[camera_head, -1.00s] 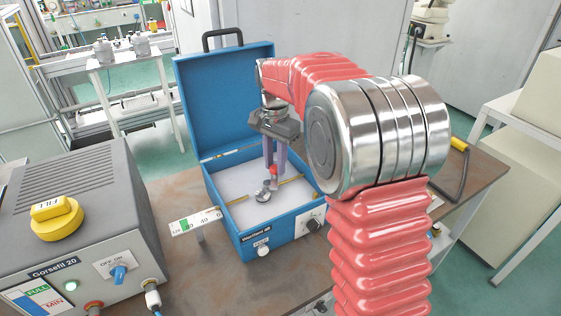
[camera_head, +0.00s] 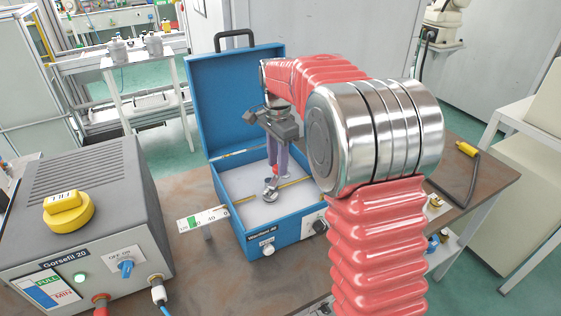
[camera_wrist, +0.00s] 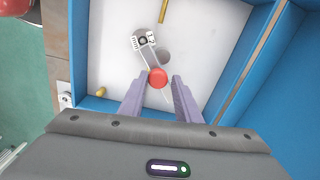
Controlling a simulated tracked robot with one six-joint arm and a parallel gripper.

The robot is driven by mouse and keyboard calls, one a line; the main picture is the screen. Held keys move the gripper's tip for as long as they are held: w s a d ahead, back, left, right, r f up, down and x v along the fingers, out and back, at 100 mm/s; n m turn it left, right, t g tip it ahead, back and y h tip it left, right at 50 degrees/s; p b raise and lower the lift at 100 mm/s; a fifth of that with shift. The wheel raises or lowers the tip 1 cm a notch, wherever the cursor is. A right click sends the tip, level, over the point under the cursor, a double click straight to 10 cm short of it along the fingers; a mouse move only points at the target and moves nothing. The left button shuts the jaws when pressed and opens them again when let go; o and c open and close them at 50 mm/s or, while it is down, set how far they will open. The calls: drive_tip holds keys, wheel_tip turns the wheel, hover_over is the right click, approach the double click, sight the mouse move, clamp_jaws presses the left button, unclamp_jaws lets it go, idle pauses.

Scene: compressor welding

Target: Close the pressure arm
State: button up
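The pressure arm is a small metal piece with a red knob (camera_wrist: 157,78), inside the open blue box (camera_head: 292,238). It reaches from the knob to a round metal part with white labels (camera_wrist: 143,40); the small metal parts also show in the head view (camera_head: 270,188). My gripper (camera_wrist: 157,86) has two purple fingers, spread apart. In the wrist view the knob appears between the fingertips, with gaps at both sides. In the head view the fingers (camera_head: 277,160) hang over the box and largely hide the knob. I cannot tell whether they touch it.
The blue lid (camera_head: 218,105) stands upright behind the box. A gauge strip (camera_head: 203,219) projects at the box's left. A grey machine with a yellow FILL knob (camera_head: 68,211) stands at the left. A brass-coloured rod (camera_head: 295,183) crosses the white inner surface.

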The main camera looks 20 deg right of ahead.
drive_tip(key=o, duration=0.4)
wheel_tip(320, 180, up, 14)
drive_tip(key=shift+f, duration=0.1)
idle(0.6)
idle(0.6)
